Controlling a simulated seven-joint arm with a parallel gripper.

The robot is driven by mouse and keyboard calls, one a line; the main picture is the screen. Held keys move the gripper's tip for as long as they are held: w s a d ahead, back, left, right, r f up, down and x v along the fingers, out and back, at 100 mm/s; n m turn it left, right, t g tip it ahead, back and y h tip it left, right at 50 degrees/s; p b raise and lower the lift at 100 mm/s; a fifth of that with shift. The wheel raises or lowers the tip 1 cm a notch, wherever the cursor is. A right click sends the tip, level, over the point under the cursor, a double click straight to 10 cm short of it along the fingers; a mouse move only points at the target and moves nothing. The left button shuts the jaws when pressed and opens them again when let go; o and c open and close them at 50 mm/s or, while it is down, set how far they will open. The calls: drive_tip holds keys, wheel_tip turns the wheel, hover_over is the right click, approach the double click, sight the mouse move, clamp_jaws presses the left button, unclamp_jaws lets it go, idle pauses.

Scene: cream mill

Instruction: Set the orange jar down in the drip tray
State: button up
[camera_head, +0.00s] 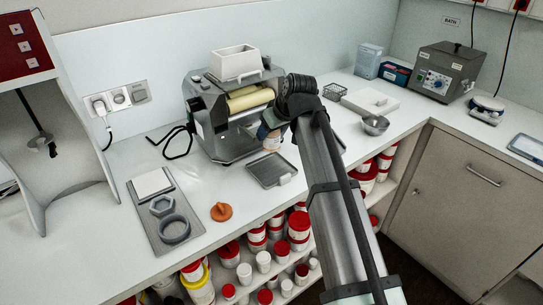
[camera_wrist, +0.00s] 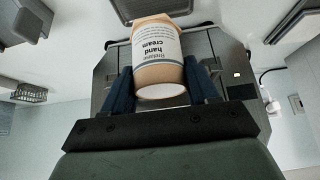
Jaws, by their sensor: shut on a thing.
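The orange jar (camera_wrist: 158,62), with a white "hand cream" label, sits between the two dark blue fingers of my gripper (camera_wrist: 155,88) in the wrist view. My gripper is shut on it. In the head view the jar (camera_head: 271,142) shows only in part below my gripper (camera_head: 270,122), in front of the mill and close to the back of the drip tray. The drip tray (camera_head: 262,174) is a shallow grey tray on the bench. A grey tray edge (camera_wrist: 150,6) shows at the top of the wrist view. I cannot tell the jar's height above the tray.
The roller mill (camera_head: 215,110) with a white hopper stands right behind. An orange lid-like piece (camera_head: 221,212) lies left of the tray. A grey mat (camera_head: 150,222) holds rings farther left. A metal bowl (camera_head: 375,125) stands to the right, beyond my arm.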

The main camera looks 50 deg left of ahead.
drive_tip(key=shift+f, duration=4.65)
drive_tip(key=o, duration=1)
drive_tip(key=shift+f, duration=0.1)
drive_tip(key=v, duration=1.2)
drive_tip(key=shift+w, duration=0.1)
